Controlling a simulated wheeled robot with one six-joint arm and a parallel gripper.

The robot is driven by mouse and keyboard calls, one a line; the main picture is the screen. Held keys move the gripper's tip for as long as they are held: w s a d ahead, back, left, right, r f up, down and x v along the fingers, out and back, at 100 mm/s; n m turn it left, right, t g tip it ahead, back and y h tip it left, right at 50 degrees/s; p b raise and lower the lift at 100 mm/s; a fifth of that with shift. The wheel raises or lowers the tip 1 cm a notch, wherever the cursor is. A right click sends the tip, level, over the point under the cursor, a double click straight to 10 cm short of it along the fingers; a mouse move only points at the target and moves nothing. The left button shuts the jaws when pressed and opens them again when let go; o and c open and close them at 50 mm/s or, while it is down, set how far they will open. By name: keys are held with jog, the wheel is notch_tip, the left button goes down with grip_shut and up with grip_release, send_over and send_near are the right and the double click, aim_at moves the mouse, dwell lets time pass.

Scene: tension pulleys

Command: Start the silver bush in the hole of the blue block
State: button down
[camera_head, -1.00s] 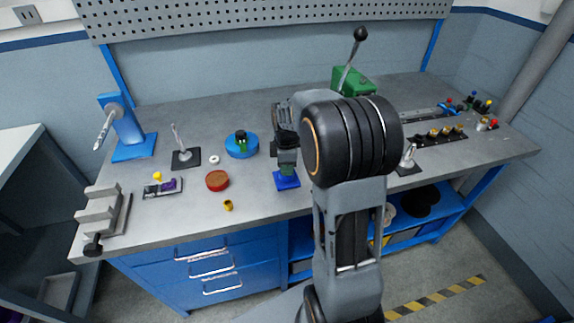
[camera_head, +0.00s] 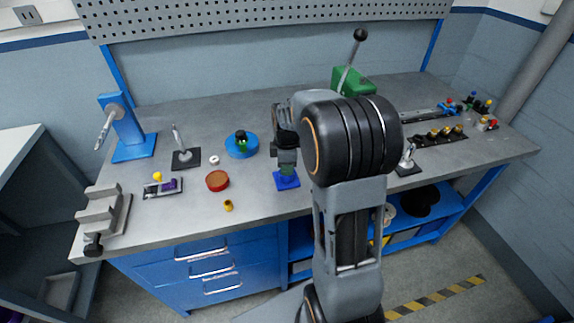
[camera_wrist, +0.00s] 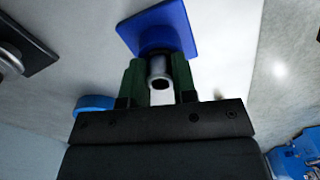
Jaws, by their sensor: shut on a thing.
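The blue block (camera_head: 287,182) stands on the bench near its front edge, with a flat square base. It also shows in the wrist view (camera_wrist: 165,29), just beyond my fingertips. My gripper (camera_wrist: 160,75) is shut on the silver bush (camera_wrist: 160,69), a short tube between its two green fingers. In the head view my gripper (camera_head: 286,168) points down right over the blue block. The far end of the bush meets the block's round middle in the wrist view. The hole itself is hidden, so I cannot tell how far the bush is in it.
To the left are a red round dish (camera_head: 217,180), a small yellow piece (camera_head: 228,205), a blue round base (camera_head: 241,146) and a white ring (camera_head: 214,160). A grey vise (camera_head: 101,213) stands at the left edge. My arm hides the bench to the right.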

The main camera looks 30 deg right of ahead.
jog(key=shift+f, duration=0.25)
jog(key=shift+r, duration=0.15)
dwell(1.3)
jog(key=shift+r+p, duration=0.2)
jog(key=shift+p, duration=0.1)
dwell(0.8)
jog(key=shift+f, duration=0.25)
jog(key=shift+f, duration=0.15)
dwell(0.4)
jog(key=shift+r, duration=0.4)
dwell(0.9)
